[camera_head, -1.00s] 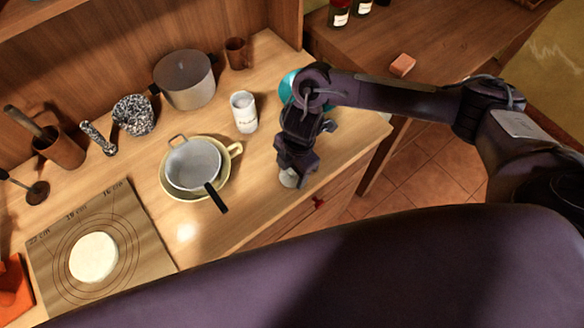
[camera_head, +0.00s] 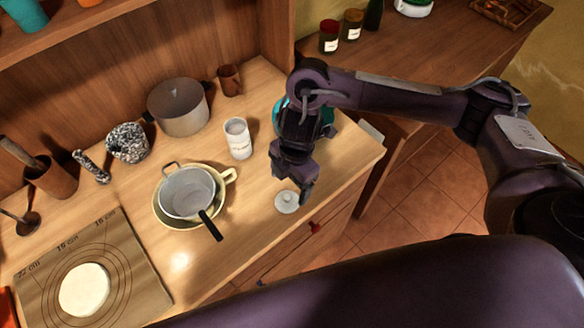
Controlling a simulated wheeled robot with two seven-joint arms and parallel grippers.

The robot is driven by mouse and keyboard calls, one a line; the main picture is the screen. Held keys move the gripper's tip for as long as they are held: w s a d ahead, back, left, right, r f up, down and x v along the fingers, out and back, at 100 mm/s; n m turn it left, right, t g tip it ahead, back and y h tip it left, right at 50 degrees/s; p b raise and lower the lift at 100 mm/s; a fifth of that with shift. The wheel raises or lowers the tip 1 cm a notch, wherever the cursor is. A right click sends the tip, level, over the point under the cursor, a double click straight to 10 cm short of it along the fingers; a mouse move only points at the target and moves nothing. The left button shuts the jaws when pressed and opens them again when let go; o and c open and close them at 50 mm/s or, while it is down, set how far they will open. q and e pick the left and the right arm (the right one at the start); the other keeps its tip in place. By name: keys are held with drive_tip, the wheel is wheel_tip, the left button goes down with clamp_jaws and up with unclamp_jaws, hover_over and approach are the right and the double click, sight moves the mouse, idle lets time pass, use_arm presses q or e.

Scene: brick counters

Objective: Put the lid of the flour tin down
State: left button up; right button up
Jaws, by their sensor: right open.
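The flour tin (camera_head: 237,138) is a white labelled cylinder standing upright on the wooden counter, its top uncovered. The lid (camera_head: 287,202) is a small pale disc with a knob, lying on the counter near its front edge, to the right of and in front of the tin. My right gripper (camera_head: 297,189) points down just above the lid, open and apart from it as far as I can see. My left gripper is out of view.
A sieve (camera_head: 187,192) rests in a yellow bowl (camera_head: 157,208) left of the lid. A grey pot (camera_head: 178,108) and brown cup (camera_head: 229,80) stand behind. A teal object (camera_head: 287,104) is partly hidden behind my right arm. Bare counter lies around the lid.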

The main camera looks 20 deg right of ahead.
wheel_tip(320, 180, up, 6)
drive_tip(key=shift+w+d, duration=0.15)
drive_tip(key=shift+d, duration=0.3)
drive_tip(key=shift+f, duration=0.1)
idle(0.3)
